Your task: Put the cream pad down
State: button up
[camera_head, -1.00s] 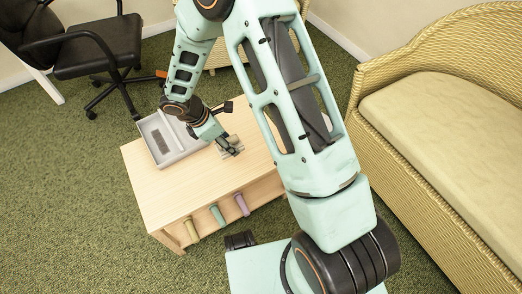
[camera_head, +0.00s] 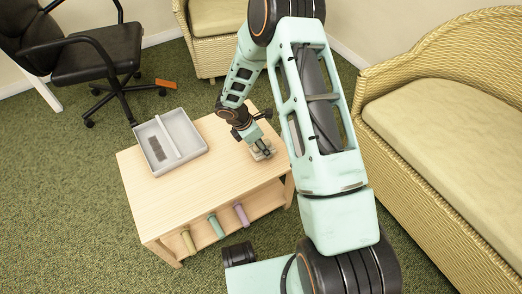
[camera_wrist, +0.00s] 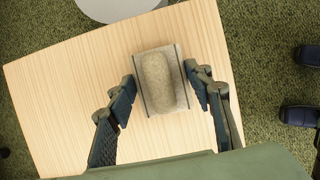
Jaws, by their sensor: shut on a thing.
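The cream pad (camera_wrist: 157,80) is between the fingers of my gripper (camera_wrist: 162,84) in the wrist view. It has a rounded, oblong, speckled beige top on a squarish, paler base with dark side edges. My gripper is shut on it, with one finger on each side. In the head view, the pad (camera_head: 261,154) shows small at the tip of my gripper (camera_head: 262,148), over the right part of the wooden table (camera_head: 190,188). The fingers partly cover it there. I cannot tell whether its underside touches the tabletop.
A grey two-compartment tray (camera_head: 195,145) stands on the table's far left, with a dark block (camera_head: 157,149) in it. Yellow, green and purple rolls (camera_head: 217,226) show along the table's front. A wicker sofa (camera_head: 440,125) is at right, a black chair (camera_head: 95,55) at left.

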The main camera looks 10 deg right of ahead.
jog(key=shift+a+f, duration=0.1)
jog(key=shift+f, duration=0.95)
jog(key=shift+f+b, duration=0.25)
jog(key=shift+b, duration=0.1)
jog(key=o, duration=1)
jog(key=shift+r, duration=0.1)
jog(key=p+v, duration=0.4)
jog(key=v, duration=0.8)
jog(key=shift+s+r, duration=0.1)
jog(key=shift+r, duration=0.1)
